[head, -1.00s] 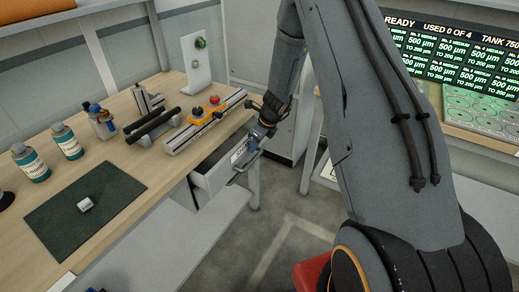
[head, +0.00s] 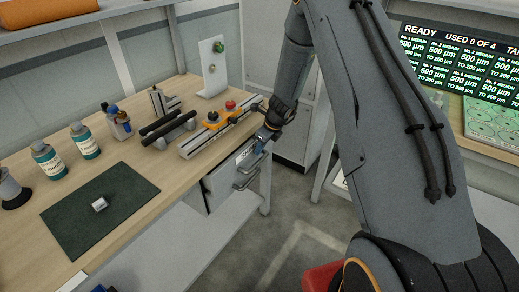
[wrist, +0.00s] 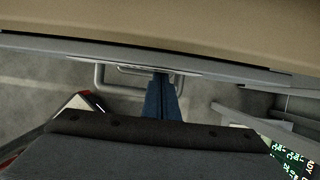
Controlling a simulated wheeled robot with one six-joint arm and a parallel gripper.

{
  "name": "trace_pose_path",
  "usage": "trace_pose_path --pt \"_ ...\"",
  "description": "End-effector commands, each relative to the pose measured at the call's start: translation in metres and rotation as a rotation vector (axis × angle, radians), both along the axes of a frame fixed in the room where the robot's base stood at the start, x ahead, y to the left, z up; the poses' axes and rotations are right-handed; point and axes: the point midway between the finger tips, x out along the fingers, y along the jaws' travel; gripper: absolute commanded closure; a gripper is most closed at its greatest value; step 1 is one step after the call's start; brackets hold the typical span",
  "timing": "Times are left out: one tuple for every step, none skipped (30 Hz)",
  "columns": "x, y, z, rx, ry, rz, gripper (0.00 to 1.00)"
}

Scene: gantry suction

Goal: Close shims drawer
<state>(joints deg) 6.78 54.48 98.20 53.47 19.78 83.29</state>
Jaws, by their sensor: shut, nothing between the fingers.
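The drawer unit (head: 222,186) hangs under the right end of the wooden workbench. The upper drawer front (head: 240,160), with a pale label too small to read, now sits close under the bench edge, and no drawer interior shows. I cannot tell whether a small gap remains. My gripper (head: 259,143) is shut and empty at this front, partly hidden by my wrist. In the wrist view, my blue fingers (wrist: 161,98) point at the drawer's top edge (wrist: 125,66), beside a metal handle (wrist: 98,80). Contact is unclear.
On the bench (head: 140,205) stand a rail fixture with an orange part (head: 213,122), black rollers (head: 168,128), bottles (head: 85,141) and a dark mat (head: 100,208) with a small block. A lit screen (head: 460,65) is at right. Floor in front of the drawers is clear.

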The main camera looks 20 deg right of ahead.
Motion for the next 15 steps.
trace_pose_path --pt "-0.001 -0.001 0.004 0.0 0.0 0.0 1.0" --pt "-0.001 -0.001 0.005 0.0 0.0 0.0 1.0" --pt "-0.002 -0.002 0.008 0.0 0.0 0.0 1.0" --pt "-0.002 -0.002 0.011 0.0 0.0 0.0 1.0" --pt "-0.003 -0.003 0.013 0.0 0.0 0.0 1.0" --pt "-0.004 -0.004 0.017 0.0 0.0 0.0 1.0" --pt "-0.004 -0.004 0.021 0.0 0.0 0.0 1.0" --pt "-0.005 -0.005 0.024 0.0 0.0 0.001 1.0" --pt "-0.006 -0.006 0.029 0.0 0.0 0.001 1.0" --pt "-0.007 -0.007 0.033 -0.001 0.0 0.002 1.0" --pt "-0.008 -0.008 0.037 -0.001 0.0 0.002 1.0" --pt "-0.009 -0.009 0.043 -0.001 0.0 0.002 1.0" --pt "-0.01 -0.01 0.047 0.0 -0.001 0.002 1.0" --pt "-0.011 -0.011 0.051 0.0 -0.001 0.002 1.0" --pt "-0.012 -0.012 0.057 0.0 -0.001 0.002 1.0"
